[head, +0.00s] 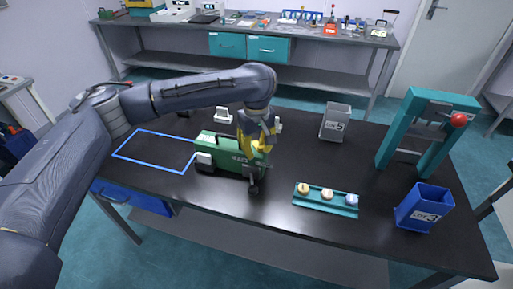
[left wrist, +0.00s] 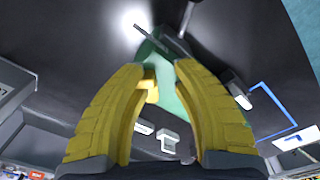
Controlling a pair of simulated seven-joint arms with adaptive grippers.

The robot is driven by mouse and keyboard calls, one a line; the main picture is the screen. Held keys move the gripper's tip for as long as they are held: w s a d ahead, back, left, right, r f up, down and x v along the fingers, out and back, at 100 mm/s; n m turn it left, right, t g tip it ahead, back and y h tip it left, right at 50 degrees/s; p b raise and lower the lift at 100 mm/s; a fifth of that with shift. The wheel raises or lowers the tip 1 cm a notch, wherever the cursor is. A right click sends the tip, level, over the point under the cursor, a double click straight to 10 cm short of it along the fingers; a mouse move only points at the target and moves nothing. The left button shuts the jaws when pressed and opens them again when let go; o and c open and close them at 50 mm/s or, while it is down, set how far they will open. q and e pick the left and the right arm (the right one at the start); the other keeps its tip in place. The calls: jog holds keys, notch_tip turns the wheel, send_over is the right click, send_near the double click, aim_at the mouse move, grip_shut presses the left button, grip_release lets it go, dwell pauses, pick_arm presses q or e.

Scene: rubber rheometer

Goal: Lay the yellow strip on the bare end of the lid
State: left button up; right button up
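The green machine (head: 222,150) stands on the black table, and its green top also shows between my fingers in the left wrist view (left wrist: 168,88). My left gripper (head: 255,150) points down over its right end. In the left wrist view its two yellow fingers (left wrist: 158,75) are apart. A small yellow piece (left wrist: 151,88) shows between them, close to the left finger; I cannot tell whether it touches that finger or rests on the green surface. It may be the yellow strip. In the head view the gripper hides the lid's right part. My right gripper is not in view.
A teal rack (head: 325,209) with three small samples lies right of the machine. A grey bin (head: 335,124), a blue bin (head: 424,208) and a teal press frame (head: 391,150) with a red knob stand further right. A blue outline (head: 148,169) marks clear table on the left.

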aim_at(257, 155)
pick_arm(q)
notch_tip(257, 155, up, 12)
jog(key=shift+s, duration=0.35)
dwell(0.5)
